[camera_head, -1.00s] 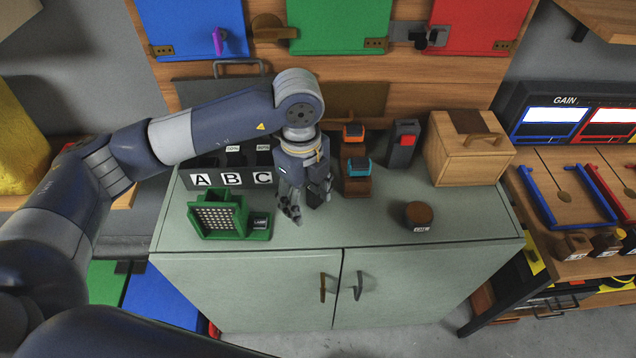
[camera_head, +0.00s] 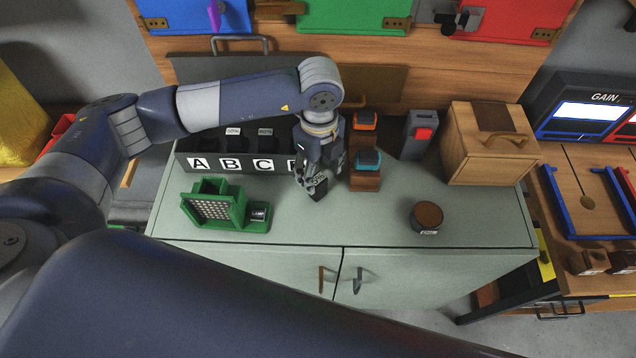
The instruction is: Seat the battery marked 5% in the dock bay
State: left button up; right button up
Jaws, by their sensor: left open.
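My left gripper (camera_head: 313,188) is open, pointing down over the middle of the green cabinet top. A small dark block (camera_head: 320,188) with a pale mark is at its fingertips; I cannot read a 5% mark on it or tell whether it touches both fingers. A black rack (camera_head: 215,163) lettered A, B, C and a partly hidden further letter stands behind and left, with dark blocks in it; small labels such as the one above B (camera_head: 233,131) are hard to read. A green holder (camera_head: 213,207) with a perforated face stands front left. Which part is the dock bay is unclear. My right gripper is out of view.
A wooden stand (camera_head: 365,180) with orange-topped and blue-topped pieces is close right of the gripper. The front middle is clear.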

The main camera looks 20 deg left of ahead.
aim_at(318, 178)
pick_arm(q)
notch_tip(318, 178, down, 5)
jog(key=shift+s+a+r+p, duration=0.1)
jog(key=shift+s+r+p, duration=0.1)
jog(key=shift+p, duration=0.7)
jog(key=shift+w+f, duration=0.1)
jog(key=shift+f, duration=0.2)
jog(key=shift+c, duration=0.8)
jog(key=c, duration=1.1)
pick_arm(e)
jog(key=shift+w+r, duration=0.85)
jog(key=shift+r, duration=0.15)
pick_arm(q)
jog(key=shift+r, duration=0.15)
jog(key=shift+c, duration=0.2)
